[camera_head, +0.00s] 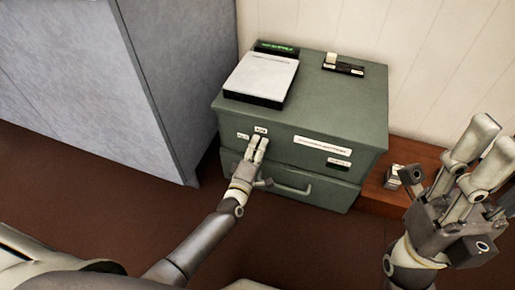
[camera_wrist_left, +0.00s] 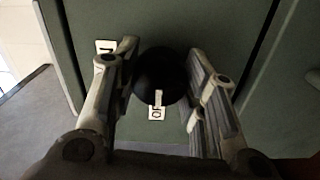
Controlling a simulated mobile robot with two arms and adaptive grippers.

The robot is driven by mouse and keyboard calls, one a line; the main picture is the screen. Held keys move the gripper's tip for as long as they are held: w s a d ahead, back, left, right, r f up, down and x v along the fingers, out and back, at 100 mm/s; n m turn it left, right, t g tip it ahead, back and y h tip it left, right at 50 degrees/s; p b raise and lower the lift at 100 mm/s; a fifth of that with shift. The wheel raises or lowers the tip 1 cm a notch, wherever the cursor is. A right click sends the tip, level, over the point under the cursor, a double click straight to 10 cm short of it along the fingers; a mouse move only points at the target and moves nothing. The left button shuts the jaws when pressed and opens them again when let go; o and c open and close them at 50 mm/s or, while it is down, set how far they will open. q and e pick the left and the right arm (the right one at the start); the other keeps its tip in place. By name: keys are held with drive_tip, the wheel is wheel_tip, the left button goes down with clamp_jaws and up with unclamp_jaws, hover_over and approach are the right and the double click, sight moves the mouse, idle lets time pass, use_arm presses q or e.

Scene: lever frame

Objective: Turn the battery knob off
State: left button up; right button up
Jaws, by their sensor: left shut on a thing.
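The battery knob (camera_wrist_left: 160,76) is a round black knob on the front face of a green metal cabinet (camera_head: 340,120). Its white pointer mark sits at the lower edge, beside a white label (camera_wrist_left: 156,113); another small label (camera_wrist_left: 104,46) is up and left of it. My left gripper (camera_head: 259,146) is at the cabinet's upper front; its fingers also show in the left wrist view (camera_wrist_left: 162,55), on both sides of the knob and shut on it. In the head view the fingers hide the knob. My right gripper (camera_head: 447,158) is open and empty at the right.
A white-topped device (camera_head: 262,76) and a small switch panel (camera_head: 343,66) are on the cabinet top. A drawer handle (camera_head: 293,188) is below my left gripper. A grey cabinet (camera_head: 150,90) stands left, and a low wooden ledge (camera_head: 383,201) is at the right.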

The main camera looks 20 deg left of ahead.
use_arm(q)
drive_tip(key=o, duration=1)
drive_tip(key=shift+o, duration=0.2)
drive_tip(key=shift+s, duration=0.1)
drive_tip(key=s, duration=1.2)
drive_tip(key=shift+a+f, duration=0.15)
drive_tip(key=shift+a, duration=0.1)
drive_tip(key=shift+w, duration=0.1)
